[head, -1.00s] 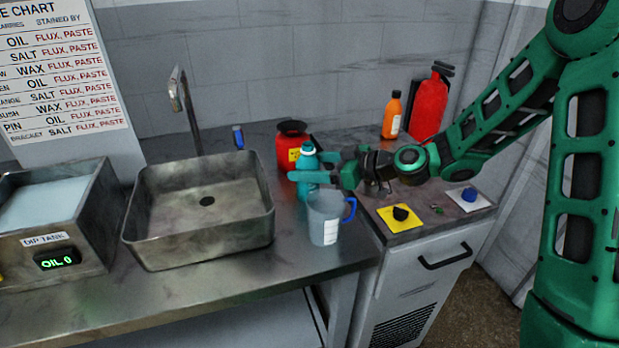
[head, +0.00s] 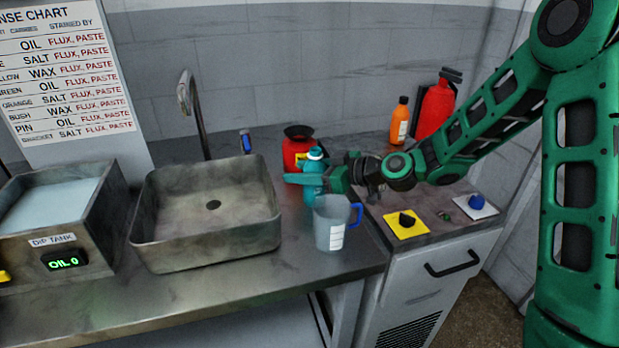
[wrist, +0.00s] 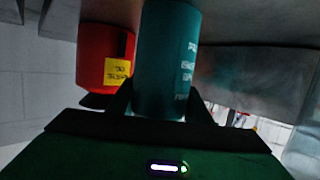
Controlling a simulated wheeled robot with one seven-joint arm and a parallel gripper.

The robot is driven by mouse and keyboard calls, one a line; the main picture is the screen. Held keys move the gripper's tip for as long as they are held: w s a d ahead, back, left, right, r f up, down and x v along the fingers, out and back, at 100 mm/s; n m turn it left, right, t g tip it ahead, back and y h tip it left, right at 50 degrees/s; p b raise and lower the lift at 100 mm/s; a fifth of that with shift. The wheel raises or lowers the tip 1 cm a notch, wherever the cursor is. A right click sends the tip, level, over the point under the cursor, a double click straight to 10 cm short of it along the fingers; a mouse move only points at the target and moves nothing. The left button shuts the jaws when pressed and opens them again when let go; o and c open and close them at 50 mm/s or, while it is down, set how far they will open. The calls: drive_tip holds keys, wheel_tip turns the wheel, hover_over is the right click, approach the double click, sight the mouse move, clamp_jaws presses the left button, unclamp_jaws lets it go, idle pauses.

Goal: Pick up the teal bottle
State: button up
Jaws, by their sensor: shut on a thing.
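The teal bottle (head: 315,168) stands upright on the steel counter in the head view, behind the clear jug and in front of the red can. Whether the bottle's base touches the counter is hidden by the jug and fingers.
A clear jug (head: 328,232) with a blue handle stands just in front. A red can (head: 297,148) is close behind. The sink (head: 205,250) lies left. An orange bottle (head: 399,122) and red extinguisher (head: 433,108) stand back right. Yellow (head: 418,229) and white (head: 484,208) squares lie right.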

drive_tip(key=shift+r, duration=0.2)
wheel_tip(320, 180, up, 17)
drive_tip(key=shift+r, duration=0.15)
idle(1.5)
drive_tip(key=shift+r, duration=0.15)
